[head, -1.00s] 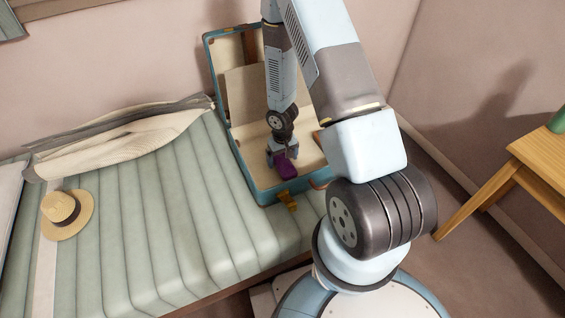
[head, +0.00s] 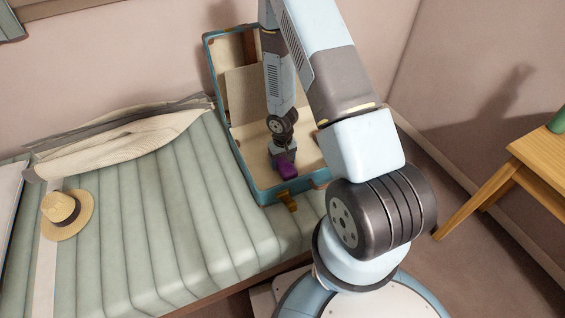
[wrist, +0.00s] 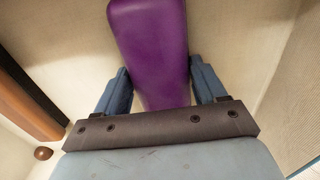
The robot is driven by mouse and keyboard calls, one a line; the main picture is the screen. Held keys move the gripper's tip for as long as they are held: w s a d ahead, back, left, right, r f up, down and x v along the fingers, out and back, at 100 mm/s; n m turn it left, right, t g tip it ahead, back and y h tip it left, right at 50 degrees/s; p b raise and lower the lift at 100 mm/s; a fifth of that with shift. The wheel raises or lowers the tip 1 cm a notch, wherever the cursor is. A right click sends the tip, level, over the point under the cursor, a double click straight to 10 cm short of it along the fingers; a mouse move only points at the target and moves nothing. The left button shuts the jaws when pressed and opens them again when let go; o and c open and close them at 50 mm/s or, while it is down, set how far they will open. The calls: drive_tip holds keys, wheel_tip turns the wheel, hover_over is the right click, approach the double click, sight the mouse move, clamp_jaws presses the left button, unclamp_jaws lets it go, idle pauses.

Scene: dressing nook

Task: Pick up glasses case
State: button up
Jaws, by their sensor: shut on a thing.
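The purple glasses case (head: 288,171) is inside the open blue suitcase (head: 262,193), near its front. It also shows in the wrist view (wrist: 151,50), running lengthwise between the two blue fingers. My gripper (head: 285,160) reaches down into the suitcase and is shut on the case. In the wrist view my gripper (wrist: 160,88) has one finger at each side of the case. The near end of the case is hidden by my gripper's dark bar. I cannot tell whether the case touches the suitcase floor.
The suitcase stands on a green striped bench (head: 130,230), its lid up against the wall. A straw hat (head: 77,208) and a folded cream cloth (head: 130,142) lie to the left. A wooden table (head: 540,150) stands at the right.

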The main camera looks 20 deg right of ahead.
drive_tip(key=shift+c, duration=0.7)
